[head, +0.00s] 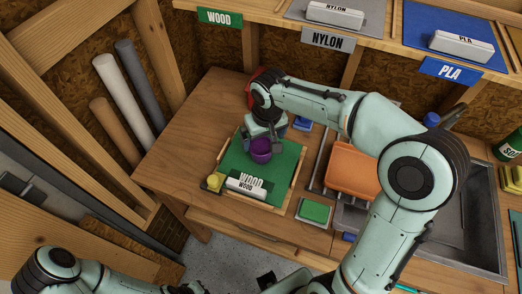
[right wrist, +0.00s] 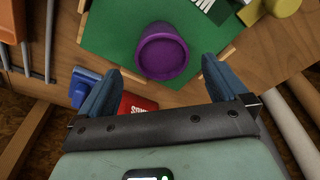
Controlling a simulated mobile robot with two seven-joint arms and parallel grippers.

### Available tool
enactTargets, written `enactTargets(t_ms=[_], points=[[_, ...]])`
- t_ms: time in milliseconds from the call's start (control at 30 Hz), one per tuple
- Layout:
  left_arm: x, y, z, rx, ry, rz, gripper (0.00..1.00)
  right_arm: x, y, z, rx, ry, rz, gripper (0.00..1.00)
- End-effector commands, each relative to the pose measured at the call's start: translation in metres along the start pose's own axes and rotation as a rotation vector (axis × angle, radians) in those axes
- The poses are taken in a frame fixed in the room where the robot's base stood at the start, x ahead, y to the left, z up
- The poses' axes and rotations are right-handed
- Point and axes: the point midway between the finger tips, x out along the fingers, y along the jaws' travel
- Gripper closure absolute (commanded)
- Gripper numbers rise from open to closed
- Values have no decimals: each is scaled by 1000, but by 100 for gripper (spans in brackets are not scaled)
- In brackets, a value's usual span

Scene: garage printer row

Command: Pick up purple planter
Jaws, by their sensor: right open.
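The purple planter (head: 261,150) stands on the green mat of the wood tray (head: 231,163), below my right gripper (head: 264,142) in the head view. In the right wrist view the round planter (right wrist: 162,52) shows its open top. The blue fingers of my right gripper (right wrist: 160,72) are spread wide on its two sides, with a gap on each side. The gripper is open and holds nothing. My left arm shows at the lower left of the head view, but its gripper is out of the frame.
A WOOD label block (head: 246,188) and a yellow piece (head: 214,181) sit at the tray's near side. An orange bin (head: 352,175) and a green-topped block (head: 315,211) stand to the right. A red item (right wrist: 138,107) lies near the fingers. Bare bench lies left of the tray.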

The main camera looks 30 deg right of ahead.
Motion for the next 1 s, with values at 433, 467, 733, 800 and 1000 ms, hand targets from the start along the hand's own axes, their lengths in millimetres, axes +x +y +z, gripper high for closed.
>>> enactTargets(t_ms=[433, 467, 733, 800, 1000], points=[[0, 0, 0, 0, 0, 0, 100, 51, -2, -1, 1, -3, 0, 0], [0, 0, 0, 0, 0, 0, 100, 53, -2, -1, 1, -3, 0, 0], [0, 0, 0, 0, 0, 0, 100, 57, -2, -1, 1, 1, -1, 0], [0, 0, 0, 0, 0, 0, 100, 57, -2, -1, 1, 1, -1, 16], [0, 0, 0, 0, 0, 0, 100, 57, -2, -2, 1, 1, -1, 54]])
